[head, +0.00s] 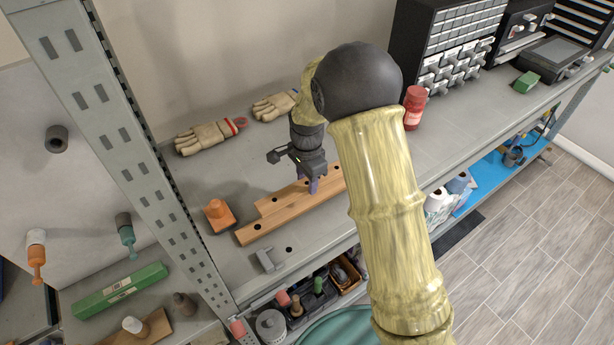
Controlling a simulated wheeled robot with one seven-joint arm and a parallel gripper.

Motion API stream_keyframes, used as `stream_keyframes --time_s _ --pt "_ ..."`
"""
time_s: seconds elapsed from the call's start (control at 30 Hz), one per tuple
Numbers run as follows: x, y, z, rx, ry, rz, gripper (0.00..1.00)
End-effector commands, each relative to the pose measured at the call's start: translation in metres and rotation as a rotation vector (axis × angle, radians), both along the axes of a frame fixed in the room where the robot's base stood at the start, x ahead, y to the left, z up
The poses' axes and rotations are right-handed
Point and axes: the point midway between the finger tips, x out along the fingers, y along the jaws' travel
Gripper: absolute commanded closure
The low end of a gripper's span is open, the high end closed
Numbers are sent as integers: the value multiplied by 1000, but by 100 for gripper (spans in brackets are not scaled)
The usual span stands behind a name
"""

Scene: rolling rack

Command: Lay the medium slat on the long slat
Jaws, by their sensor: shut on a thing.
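The long slat (248,236) is a wooden bar with dark holes, lying on the grey shelf and running from lower left to upper right. The shorter medium slat (272,204), also wood, shows along the far side of it, its left end set in from the long slat's end. My gripper (313,188) points down and is shut on the medium slat. I cannot tell whether the medium slat rests on the long slat or is held just above it. My arm hides the right ends of both slats.
An orange-topped block (217,212) stands left of the slats, and a small grey bracket (267,260) lies in front. Two work gloves (208,137) lie behind. A red jar (414,107) and a drawer cabinet (455,45) stand right. A rack upright (130,140) rises at left.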

Motion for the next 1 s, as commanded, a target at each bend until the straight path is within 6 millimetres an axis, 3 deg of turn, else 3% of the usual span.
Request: stream_keyframes --time_s 0.43,1.0 --pt "0 0 -43 1 -1 -1 86" --pt "0 0 -47 0 0 -1 86"
